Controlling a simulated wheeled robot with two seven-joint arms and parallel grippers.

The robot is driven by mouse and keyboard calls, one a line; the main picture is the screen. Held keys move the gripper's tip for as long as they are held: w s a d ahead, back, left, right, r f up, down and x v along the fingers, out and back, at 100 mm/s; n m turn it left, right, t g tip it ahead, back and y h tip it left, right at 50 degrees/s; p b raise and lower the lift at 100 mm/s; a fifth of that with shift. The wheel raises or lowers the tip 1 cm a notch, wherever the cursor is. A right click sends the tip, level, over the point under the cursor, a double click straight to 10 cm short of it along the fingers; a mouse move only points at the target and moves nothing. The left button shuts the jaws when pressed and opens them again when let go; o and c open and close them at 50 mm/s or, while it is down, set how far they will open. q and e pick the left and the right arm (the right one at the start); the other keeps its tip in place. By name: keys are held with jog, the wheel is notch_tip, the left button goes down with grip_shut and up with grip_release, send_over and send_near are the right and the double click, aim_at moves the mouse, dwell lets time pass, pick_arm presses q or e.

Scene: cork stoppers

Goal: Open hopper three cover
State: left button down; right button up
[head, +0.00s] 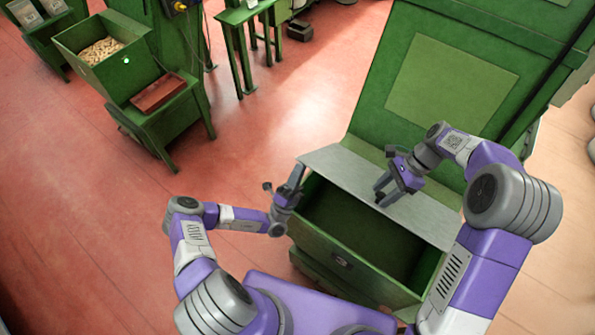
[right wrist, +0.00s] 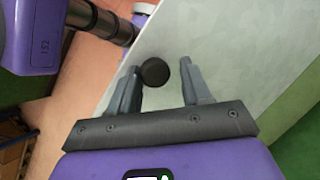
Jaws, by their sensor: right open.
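The green hopper (head: 345,262) stands in front of me with a dark, open interior. Its grey metal cover (head: 340,165) lies along the back of the opening, and the front part of the opening is uncovered. My right gripper (head: 382,190) is open over the cover. In the right wrist view, a round black knob (right wrist: 155,72) sits between the spread fingers of the right gripper (right wrist: 158,75), close to the left finger. My left gripper (head: 290,188) is at the hopper's left rim, by the cover's left end; its finger gap is unclear. No hopper number is readable.
A tall green cabinet (head: 450,80) rises behind the hopper. At the far left, a green bin (head: 110,80) holds cork stoppers, with a reddish tray (head: 158,93) beside it. Red floor (head: 120,220) is clear to the left.

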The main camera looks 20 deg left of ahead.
jog(key=shift+s+f, duration=0.2)
jog(key=shift+s, duration=0.1)
